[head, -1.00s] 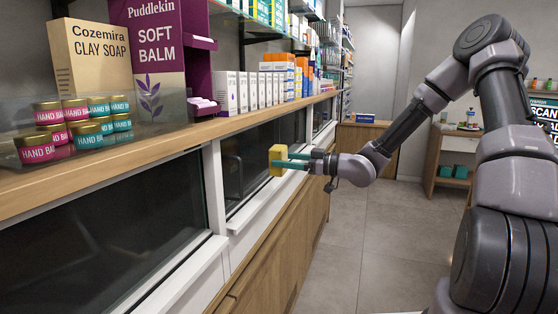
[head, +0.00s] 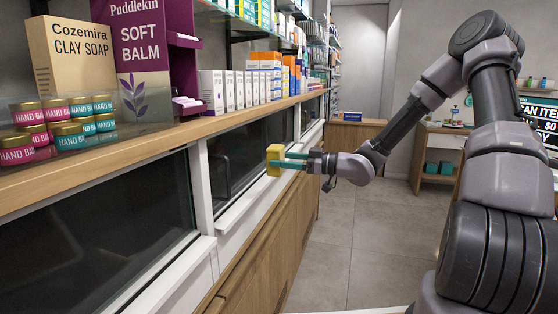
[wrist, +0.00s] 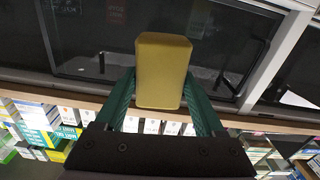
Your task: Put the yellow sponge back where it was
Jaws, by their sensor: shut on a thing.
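The yellow sponge (head: 273,160) is held upright between the teal fingers of my gripper (head: 291,160), in front of the counter's window panels. In the wrist view the sponge (wrist: 163,70) stands out between the two fingertips of my gripper (wrist: 160,95), which are shut on its sides. It is in the air, below the wooden counter top and clear of it.
The wooden counter top (head: 150,150) carries tubs of hand balm (head: 70,130), a clay soap box (head: 75,60), a purple soft balm stand (head: 140,70) and several small boxes (head: 235,90). Dark sliding windows and a white ledge (head: 235,210) lie below. Floor (head: 355,240) to the right is clear.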

